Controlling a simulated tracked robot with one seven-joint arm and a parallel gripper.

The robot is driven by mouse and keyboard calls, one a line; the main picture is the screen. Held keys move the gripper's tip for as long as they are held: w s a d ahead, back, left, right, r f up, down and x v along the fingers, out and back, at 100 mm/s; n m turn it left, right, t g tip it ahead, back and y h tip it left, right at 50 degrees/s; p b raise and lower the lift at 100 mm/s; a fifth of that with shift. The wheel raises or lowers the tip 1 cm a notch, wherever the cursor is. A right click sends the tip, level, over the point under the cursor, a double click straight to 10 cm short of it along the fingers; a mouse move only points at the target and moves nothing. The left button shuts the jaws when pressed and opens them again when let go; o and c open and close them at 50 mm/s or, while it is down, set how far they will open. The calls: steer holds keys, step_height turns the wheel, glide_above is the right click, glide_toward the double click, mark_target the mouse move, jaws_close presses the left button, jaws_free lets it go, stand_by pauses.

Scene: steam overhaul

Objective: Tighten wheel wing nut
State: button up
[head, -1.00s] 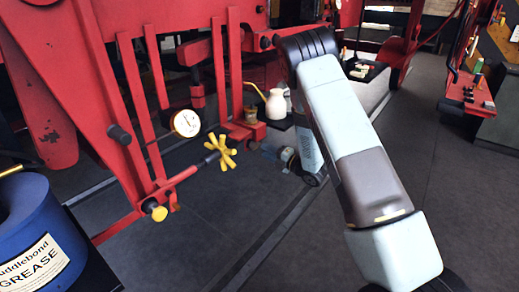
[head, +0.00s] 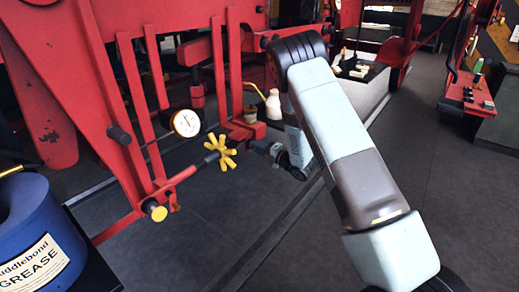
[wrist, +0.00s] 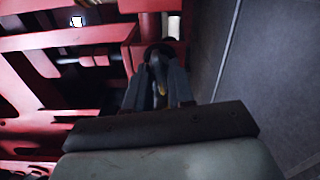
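A yellow star-shaped hand knob (head: 220,152) sits on the end of a shaft on the red machine, left of centre in the head view. No part clearly reads as a wing nut on a wheel. My gripper (head: 259,147) is small in the head view, right of the yellow knob and apart from it, pointing left. In the wrist view my gripper (wrist: 158,88) has its two grey fingers apart. A dark part with a yellowish tip (wrist: 162,90) shows between or beyond them; I cannot tell whether they touch it.
The red frame (head: 125,125) carries a round white gauge (head: 186,123) and a yellow-ended knob (head: 155,211). A pale can with a yellow spout (head: 273,104) stands behind my wrist. A blue grease drum (head: 38,225) is at lower left. The dark floor (head: 225,215) in front is clear.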

steer(key=shift+f, duration=0.1)
jaws_close()
steer(key=shift+d, duration=0.15)
steer(key=shift+m, duration=0.3)
steer(key=m, duration=1.7)
steer(key=shift+s+a+f, duration=0.1)
steer(key=shift+a, duration=0.1)
stand_by(0.7)
steer(key=shift+o, duration=2.4)
jaws_free()
